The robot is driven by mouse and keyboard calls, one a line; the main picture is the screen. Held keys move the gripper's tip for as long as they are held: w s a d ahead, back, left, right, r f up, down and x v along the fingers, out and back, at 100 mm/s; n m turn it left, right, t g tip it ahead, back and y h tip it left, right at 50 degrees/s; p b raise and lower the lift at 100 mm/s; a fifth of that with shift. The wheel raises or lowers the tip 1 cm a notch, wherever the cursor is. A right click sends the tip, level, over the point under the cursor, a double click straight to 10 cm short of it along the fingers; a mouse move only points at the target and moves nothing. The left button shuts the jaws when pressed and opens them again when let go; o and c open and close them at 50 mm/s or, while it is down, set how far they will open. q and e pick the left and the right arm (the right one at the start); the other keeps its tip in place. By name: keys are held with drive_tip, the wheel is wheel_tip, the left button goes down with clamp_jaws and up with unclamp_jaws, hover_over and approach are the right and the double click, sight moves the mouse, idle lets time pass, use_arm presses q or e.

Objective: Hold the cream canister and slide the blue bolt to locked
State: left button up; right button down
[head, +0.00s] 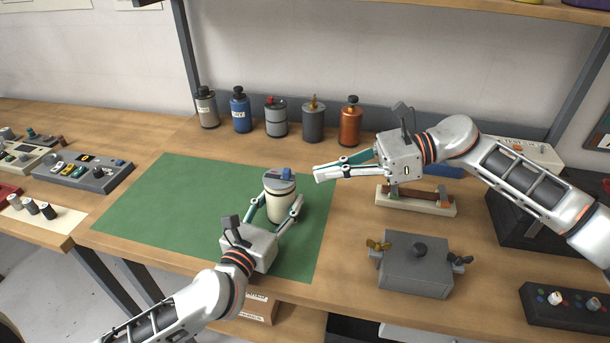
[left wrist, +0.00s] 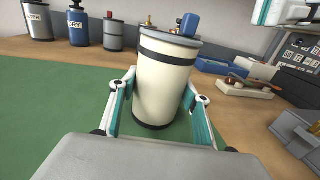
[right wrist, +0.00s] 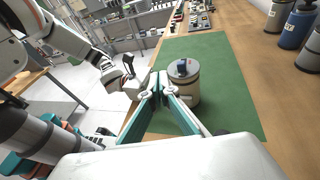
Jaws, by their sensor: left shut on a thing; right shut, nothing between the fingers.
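The cream canister (head: 281,200) stands upright on the green mat (head: 175,190), near its right edge. It has dark bands and a grey lid, and the blue bolt (head: 286,174) sits on the lid. The bolt also shows in the left wrist view (left wrist: 188,25) and in the right wrist view (right wrist: 183,66). My left gripper (head: 272,206) is shut on the canister, one finger on each side of its body. My right gripper (head: 317,174) is shut and empty, its fingertips just right of the lid and apart from the bolt. The bolt's exact position in its track is too small to tell.
Several canisters stand in a row at the back, among them a blue one (head: 241,110) and a copper one (head: 350,122). A grey box with wing nuts (head: 415,265) and a cream-based fixture (head: 415,203) stand to the right. The mat left of the canister is clear.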

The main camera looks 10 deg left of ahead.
sight(290, 174)
drive_tip(key=w+d+f+m+t+y, duration=0.1)
drive_tip(key=d+f+m+t+y, duration=0.1)
drive_tip(key=d, duration=0.7)
drive_tip(key=shift+w+f+m+t+y, duration=0.3)
drive_tip(key=shift+f+t+y, duration=0.4)
drive_tip(key=shift+t, duration=0.4)
drive_tip(key=a, duration=1.4)
drive_tip(key=shift+w, duration=0.2)
drive_tip(key=a, duration=0.4)
use_arm(q)
drive_tip(key=shift+d, duration=0.1)
